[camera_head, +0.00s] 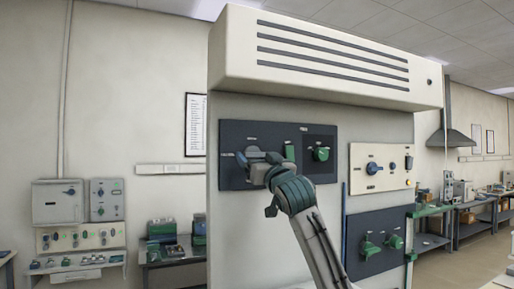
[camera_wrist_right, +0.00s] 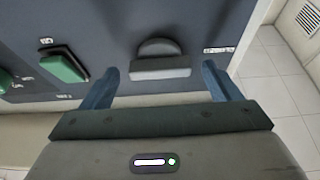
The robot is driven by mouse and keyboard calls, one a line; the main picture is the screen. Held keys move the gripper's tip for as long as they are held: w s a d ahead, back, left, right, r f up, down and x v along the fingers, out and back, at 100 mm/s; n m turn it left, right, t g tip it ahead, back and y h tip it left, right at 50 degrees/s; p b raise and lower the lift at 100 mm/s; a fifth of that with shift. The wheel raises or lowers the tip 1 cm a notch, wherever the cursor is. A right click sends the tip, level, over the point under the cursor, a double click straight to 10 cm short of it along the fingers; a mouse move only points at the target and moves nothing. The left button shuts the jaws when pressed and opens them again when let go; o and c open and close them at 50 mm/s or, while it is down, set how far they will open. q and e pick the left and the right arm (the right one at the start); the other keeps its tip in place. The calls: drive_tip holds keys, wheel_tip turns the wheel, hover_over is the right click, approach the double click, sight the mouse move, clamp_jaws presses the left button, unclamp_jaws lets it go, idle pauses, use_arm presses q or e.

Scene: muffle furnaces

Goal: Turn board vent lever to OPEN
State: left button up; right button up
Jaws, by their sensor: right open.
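My right gripper (camera_head: 258,159) is at the left part of the dark panel (camera_head: 236,136) on the big white unit. In the right wrist view its two blue fingers are spread, one on each side of a grey lever (camera_wrist_right: 160,67) with a round base and a straight bar. The bar lies across between the fingers, with a visible gap on both sides. I cannot read the labels, so I cannot tell which lever is the vent lever or its marked position. In the head view my gripper mostly hides the grey lever. My left gripper is not in view.
A green lever (camera_wrist_right: 63,66) sits beside the grey one on the panel. A green knob (camera_head: 321,154) is further right. A cream panel with a blue knob (camera_head: 372,168) and a lower dark panel with green knobs (camera_head: 369,248) are nearby. The vented hood (camera_head: 320,62) overhangs above.

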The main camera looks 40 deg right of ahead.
drive_tip(key=shift+w+d+r, duration=0.2)
drive_tip(key=shift+w+r, duration=0.05)
drive_tip(key=shift+w, duration=0.2)
drive_tip(key=c, duration=1)
